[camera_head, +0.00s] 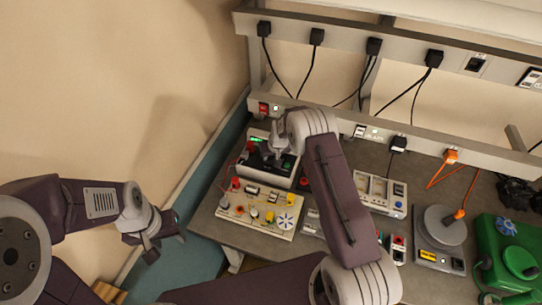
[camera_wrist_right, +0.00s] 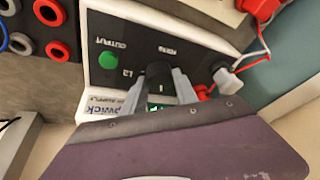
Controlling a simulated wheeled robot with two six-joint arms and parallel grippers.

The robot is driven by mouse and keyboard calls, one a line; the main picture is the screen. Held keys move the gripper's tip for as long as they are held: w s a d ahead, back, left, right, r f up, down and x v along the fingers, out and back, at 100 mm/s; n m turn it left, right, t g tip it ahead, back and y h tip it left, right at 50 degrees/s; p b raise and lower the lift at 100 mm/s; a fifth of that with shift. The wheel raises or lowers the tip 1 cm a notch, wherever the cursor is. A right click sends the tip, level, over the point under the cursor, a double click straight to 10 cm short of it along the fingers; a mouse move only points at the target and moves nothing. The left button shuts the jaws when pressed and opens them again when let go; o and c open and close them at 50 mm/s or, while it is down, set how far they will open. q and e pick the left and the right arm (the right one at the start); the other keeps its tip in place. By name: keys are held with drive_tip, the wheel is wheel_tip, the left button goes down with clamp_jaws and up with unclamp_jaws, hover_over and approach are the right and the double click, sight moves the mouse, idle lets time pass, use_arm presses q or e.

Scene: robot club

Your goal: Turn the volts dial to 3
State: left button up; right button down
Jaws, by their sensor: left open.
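The power supply (camera_head: 264,172) is a white box with a black front panel and a small green display, on the bench at the back left. Its volts dial (camera_wrist_right: 158,72) is a black knob in the middle of the panel in the right wrist view. My right gripper (camera_head: 277,155) is at the panel, with its two grey fingers on either side of the dial and seemingly touching it. The fingers and arm hide part of the display and dial, so I cannot read the setting. My left gripper (camera_head: 151,250) is open and empty, off the bench's left edge.
A green button (camera_wrist_right: 108,60) and red and white plugs with leads sit on the panel. A cream board (camera_head: 240,211) with knobs stands in front. Meters, a round grey plate (camera_head: 442,225) and a green case (camera_head: 510,255) stand to the right.

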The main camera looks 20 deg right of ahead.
drive_tip(key=shift+f+b, duration=0.15)
drive_tip(key=shift+b, duration=0.45)
drive_tip(key=n+y+b, duration=0.1)
drive_tip(key=n+b, duration=0.1)
drive_tip(key=b, duration=0.3)
drive_tip(key=n+y+b, duration=0.1)
drive_tip(key=n+b, duration=0.2)
drive_tip(key=b, duration=0.1)
drive_tip(key=shift+w+d+f+g+b, duration=0.1)
drive_tip(key=shift+d+g+b, duration=0.1)
drive_tip(key=shift+g+b, duration=0.2)
drive_tip(key=shift+n+b, duration=0.45)
drive_tip(key=shift+n, duration=0.45)
drive_tip(key=shift+r+n+g+y+b, duration=0.3)
drive_tip(key=shift+n+g+y, duration=0.2)
drive_tip(key=shift+n, duration=0.5)
drive_tip(key=c, duration=0.9)
unclamp_jaws()
drive_tip(key=shift+c, duration=0.2)
drive_tip(key=shift+d+r, duration=0.1)
drive_tip(key=shift+r, duration=0.05)
